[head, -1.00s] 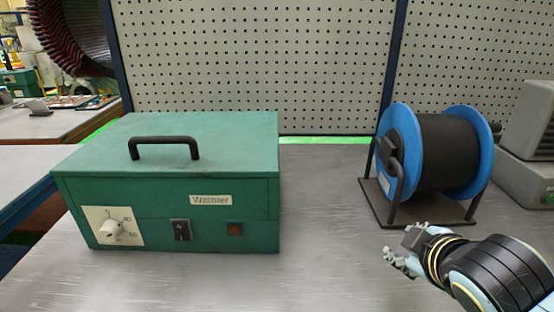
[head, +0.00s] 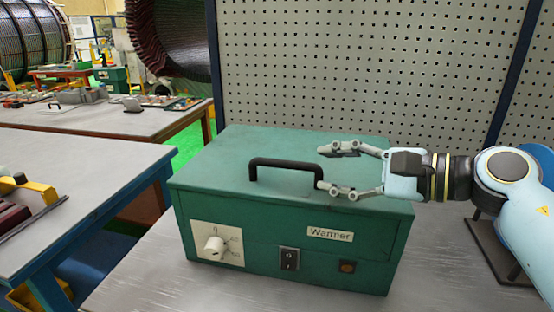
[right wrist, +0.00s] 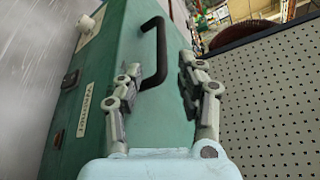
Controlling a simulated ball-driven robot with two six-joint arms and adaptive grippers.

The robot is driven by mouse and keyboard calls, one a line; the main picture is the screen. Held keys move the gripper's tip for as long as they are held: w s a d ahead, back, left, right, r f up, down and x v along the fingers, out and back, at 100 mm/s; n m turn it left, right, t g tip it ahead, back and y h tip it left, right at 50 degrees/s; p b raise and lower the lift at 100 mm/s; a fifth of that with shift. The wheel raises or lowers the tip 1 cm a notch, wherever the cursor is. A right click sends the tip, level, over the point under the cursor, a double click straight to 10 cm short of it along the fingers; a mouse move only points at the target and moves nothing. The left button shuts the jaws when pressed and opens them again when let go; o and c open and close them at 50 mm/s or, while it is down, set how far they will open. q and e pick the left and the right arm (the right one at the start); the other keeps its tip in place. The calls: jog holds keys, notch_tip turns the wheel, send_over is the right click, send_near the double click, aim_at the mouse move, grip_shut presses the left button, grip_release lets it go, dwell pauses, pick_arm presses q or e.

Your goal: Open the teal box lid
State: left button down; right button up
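The teal box (head: 290,245), labelled "Warmer", stands on the metal table with its lid (head: 240,160) closed. A black handle (head: 285,165) arches over the lid. My right gripper (head: 328,168) is open just right of the handle, above the lid, its fingers pointing left. In the right wrist view, the handle (right wrist: 160,50) rises beyond and between the two open fingers (right wrist: 160,75); I cannot tell whether they touch it. My left gripper is not in view.
A grey pegboard (head: 370,70) stands behind the box. The metal table (head: 150,285) is bare in front of the box. Another table with blue legs (head: 70,185) is on the left, with a gap between.

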aim_at(292, 164)
jog(key=p+x, duration=0.1)
jog(key=x, duration=0.3)
jog(key=p+x, duration=0.1)
jog(key=x, duration=0.4)
jog(key=shift+r, duration=0.2)
jog(key=shift+w+a+f, duration=0.2)
jog(key=shift+a, duration=0.2)
jog(key=shift+c, duration=0.2)
grip_shut()
